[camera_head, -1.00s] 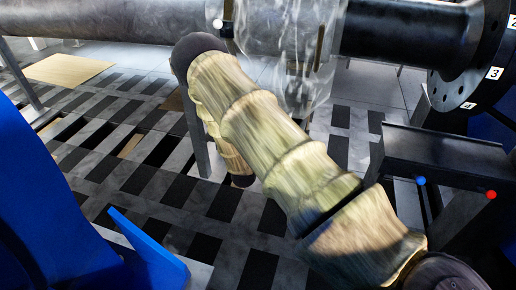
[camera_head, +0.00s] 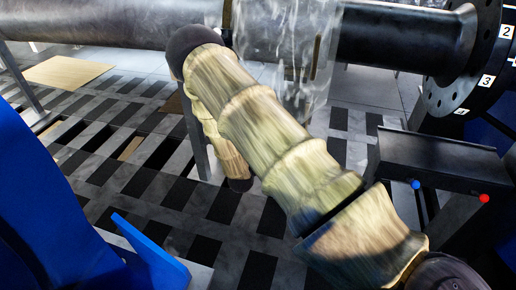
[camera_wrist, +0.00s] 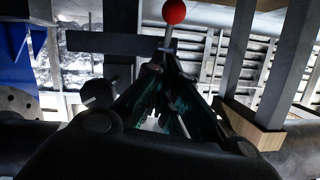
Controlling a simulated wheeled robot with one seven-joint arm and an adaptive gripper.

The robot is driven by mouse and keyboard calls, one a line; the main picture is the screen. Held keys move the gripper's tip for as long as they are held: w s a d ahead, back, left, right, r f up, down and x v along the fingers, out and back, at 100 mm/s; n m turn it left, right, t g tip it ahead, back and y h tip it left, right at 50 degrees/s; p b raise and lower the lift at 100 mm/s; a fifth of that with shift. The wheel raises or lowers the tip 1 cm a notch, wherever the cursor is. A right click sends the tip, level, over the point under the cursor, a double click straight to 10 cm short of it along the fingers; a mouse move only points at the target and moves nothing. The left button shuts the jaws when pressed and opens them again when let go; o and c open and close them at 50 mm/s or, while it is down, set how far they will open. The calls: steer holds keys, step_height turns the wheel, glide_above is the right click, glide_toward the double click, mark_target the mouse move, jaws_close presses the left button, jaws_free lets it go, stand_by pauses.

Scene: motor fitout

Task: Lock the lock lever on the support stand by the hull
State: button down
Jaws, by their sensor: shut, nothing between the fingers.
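In the head view, a dark support stand (camera_head: 440,160) stands at the right beneath the pipe's flanged end. A red ball (camera_head: 484,198) and a blue ball (camera_head: 416,185) show on its near side. In the wrist view, a red ball knob (camera_wrist: 174,11) on a thin pale stem stands just beyond the fingertips at the top centre. I cannot tell whether they touch the stem. My gripper (camera_wrist: 168,52) is shut and empty, its dark fingers meeting below the knob. The head view shows my arm but not my fingers.
A large dark pipe (camera_head: 400,40) crosses the top of the head view to a numbered flange (camera_head: 460,95). Blue structures (camera_head: 50,200) fill the left side. Grey posts (camera_wrist: 285,70) stand at the right of the wrist view. Checkered floor lies open between.

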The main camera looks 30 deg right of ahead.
steer(key=s+a, duration=0.5)
steer(key=shift+s+r, duration=0.15)
steer(key=shift+a, duration=0.1)
stand_by(0.4)
steer(key=s+a+f+n+g+y, duration=0.25)
steer(key=s+a+f, duration=0.2)
steer(key=s, duration=0.45)
steer(key=s+a+f+n+g+y, duration=0.25)
steer(key=s+f, duration=0.25)
steer(key=s, duration=0.3)
steer(key=s+a+f+n+g+y, duration=0.1)
steer(key=s+a+f+n+y, duration=0.3)
steer(key=s, duration=0.5)
steer(key=s+a+n+g+y, duration=0.2)
steer(key=s+a+g, duration=0.3)
steer(key=s, duration=0.9)
step_height(320, 180, up, 16)
steer(key=a+p, duration=0.1)
steer(key=p, duration=1.5)
steer(key=shift+s+a+t+p, duration=0.2)
steer(key=shift+t+p, duration=0.15)
steer(key=shift+t, duration=0.05)
steer(key=shift+s+d, duration=0.1)
steer(key=shift+d, duration=0.05)
